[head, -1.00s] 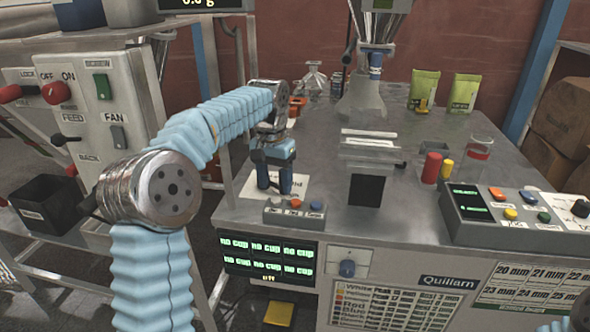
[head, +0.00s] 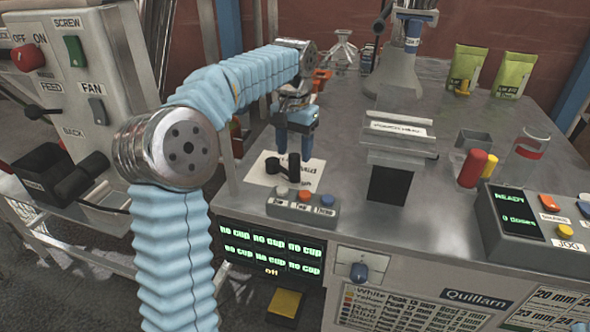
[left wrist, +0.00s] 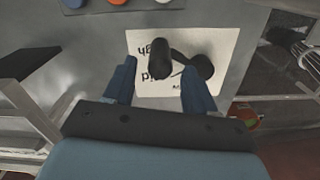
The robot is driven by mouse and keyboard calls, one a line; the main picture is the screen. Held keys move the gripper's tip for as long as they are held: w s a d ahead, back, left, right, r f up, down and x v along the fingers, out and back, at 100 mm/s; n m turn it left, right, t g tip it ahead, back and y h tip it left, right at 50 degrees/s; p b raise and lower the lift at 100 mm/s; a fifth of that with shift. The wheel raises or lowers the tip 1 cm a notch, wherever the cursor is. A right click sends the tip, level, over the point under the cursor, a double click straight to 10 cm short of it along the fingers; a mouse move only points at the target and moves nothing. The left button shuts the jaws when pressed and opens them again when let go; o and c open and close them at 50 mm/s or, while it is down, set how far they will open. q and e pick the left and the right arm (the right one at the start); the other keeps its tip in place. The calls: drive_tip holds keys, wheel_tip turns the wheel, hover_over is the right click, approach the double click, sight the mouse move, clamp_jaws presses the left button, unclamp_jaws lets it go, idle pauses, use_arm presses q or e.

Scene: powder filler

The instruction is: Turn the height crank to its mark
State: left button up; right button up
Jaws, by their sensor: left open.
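The height crank (head: 271,165) is black and sits on a white printed sheet at the table's near left corner. In the left wrist view its upright grip (left wrist: 160,57) stands between my fingers, and an arm runs right to its round hub (left wrist: 204,67). My left gripper (head: 294,158) points down over the sheet, open. In the left wrist view its blue fingers (left wrist: 160,84) stand apart on either side of the grip, with gaps showing. The lettering on the sheet (left wrist: 145,95) is partly hidden, and I cannot make out the mark. My right gripper is out of view.
A button box (head: 303,206) lies just in front of the sheet. A label slot stand (head: 398,150) is to the right, with red and yellow cylinders (head: 472,168) and a control panel (head: 522,225) beyond. A switch cabinet (head: 85,80) stands left of my arm.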

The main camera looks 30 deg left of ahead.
use_arm(q)
wheel_tip(320, 180, down, 5)
drive_tip(key=shift+f+b, duration=0.2)
drive_tip(key=shift+b, duration=0.2)
clamp_jaws()
